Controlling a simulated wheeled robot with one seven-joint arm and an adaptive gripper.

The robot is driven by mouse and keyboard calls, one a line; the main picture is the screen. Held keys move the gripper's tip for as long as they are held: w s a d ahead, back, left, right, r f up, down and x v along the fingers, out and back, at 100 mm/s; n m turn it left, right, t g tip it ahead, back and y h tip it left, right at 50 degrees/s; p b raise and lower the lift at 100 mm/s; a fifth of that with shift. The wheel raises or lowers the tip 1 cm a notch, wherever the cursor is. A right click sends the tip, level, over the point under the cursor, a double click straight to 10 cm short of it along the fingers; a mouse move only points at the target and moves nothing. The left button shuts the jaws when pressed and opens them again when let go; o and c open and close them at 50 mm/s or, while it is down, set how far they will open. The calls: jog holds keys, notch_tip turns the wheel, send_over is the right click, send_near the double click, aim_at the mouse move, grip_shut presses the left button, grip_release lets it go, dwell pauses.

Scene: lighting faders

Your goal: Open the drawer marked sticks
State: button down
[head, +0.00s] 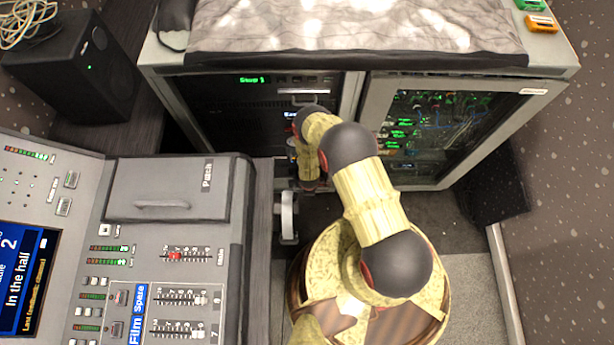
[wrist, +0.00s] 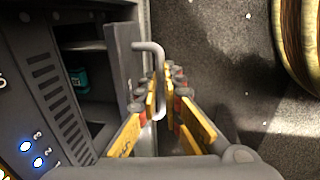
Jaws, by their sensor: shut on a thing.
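In the wrist view, my gripper (wrist: 163,90) has its orange-padded fingers closed around a pale grey bar handle (wrist: 155,52). The handle is fixed to a dark grey front panel (wrist: 118,70). This panel stands out from the grey desk's side, and a dark space with a teal item (wrist: 78,80) shows behind it. No label reading "sticks" can be made out; only part of a pale letter shows at the left edge. In the head view my arm reaches down beside the desk (head: 233,225), and its fingers are hidden there.
A rack cabinet (head: 358,100) with glass doors stands behind my arm. A closed lid marked "Patch" (head: 150,170) is on the desk. A black speaker (head: 75,65) stands at the upper left.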

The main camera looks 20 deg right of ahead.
jog(key=s, duration=0.1)
jog(key=s+a, duration=0.1)
jog(key=s, duration=0.1)
jog(key=shift+s+f, duration=0.1)
jog(key=shift+s, duration=0.05)
jog(key=c, duration=1.9)
grip_release()
jog(key=r, duration=0.4)
jog(key=s+r, duration=0.1)
jog(key=r, duration=0.3)
jog(key=s+r, duration=0.1)
jog(key=r, duration=0.3)
jog(key=shift+a, duration=0.3)
jog(key=shift+w, duration=0.1)
jog(key=shift+c, duration=0.7)
